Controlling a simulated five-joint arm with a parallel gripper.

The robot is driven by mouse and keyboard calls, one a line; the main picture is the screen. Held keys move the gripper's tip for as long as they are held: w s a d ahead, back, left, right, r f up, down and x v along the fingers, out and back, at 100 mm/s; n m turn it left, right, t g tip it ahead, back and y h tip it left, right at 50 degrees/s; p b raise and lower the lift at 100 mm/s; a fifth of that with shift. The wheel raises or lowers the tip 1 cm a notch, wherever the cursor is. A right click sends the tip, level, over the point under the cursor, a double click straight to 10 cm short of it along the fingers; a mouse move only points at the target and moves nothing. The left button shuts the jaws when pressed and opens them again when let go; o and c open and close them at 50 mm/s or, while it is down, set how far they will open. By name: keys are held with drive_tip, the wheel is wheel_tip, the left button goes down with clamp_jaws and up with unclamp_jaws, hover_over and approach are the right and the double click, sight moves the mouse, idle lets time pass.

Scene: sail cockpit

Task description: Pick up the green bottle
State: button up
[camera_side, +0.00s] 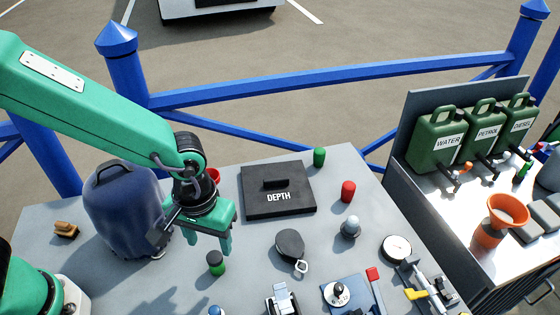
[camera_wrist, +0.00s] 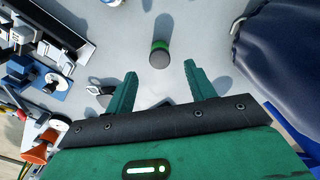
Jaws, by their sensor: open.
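A small green bottle with a dark top (camera_side: 216,263) stands on the grey table just in front of my gripper (camera_side: 207,244). In the wrist view the bottle (camera_wrist: 159,57) appears beyond and between the fingertips of my gripper (camera_wrist: 160,70), apart from both fingers. My gripper is open, points down and holds nothing. Another green cylinder (camera_side: 319,157) stands at the back edge of the table, right of the black DEPTH box.
A big blue container (camera_side: 125,210) stands close left of my gripper. The DEPTH box (camera_side: 278,190), a red cylinder (camera_side: 348,191) and a dark round item (camera_side: 290,245) lie to the right. Green jerrycans (camera_side: 436,138) stand on a side cabinet. Blue railing (camera_side: 330,73) runs behind.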

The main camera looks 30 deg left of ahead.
sight(214, 256)
drive_tip(key=shift+f, duration=1.25)
drive_tip(key=shift+f, duration=0.1)
drive_tip(key=shift+w+f, duration=0.15)
drive_tip(key=shift+f, duration=2.35)
drive_tip(key=c, duration=1)
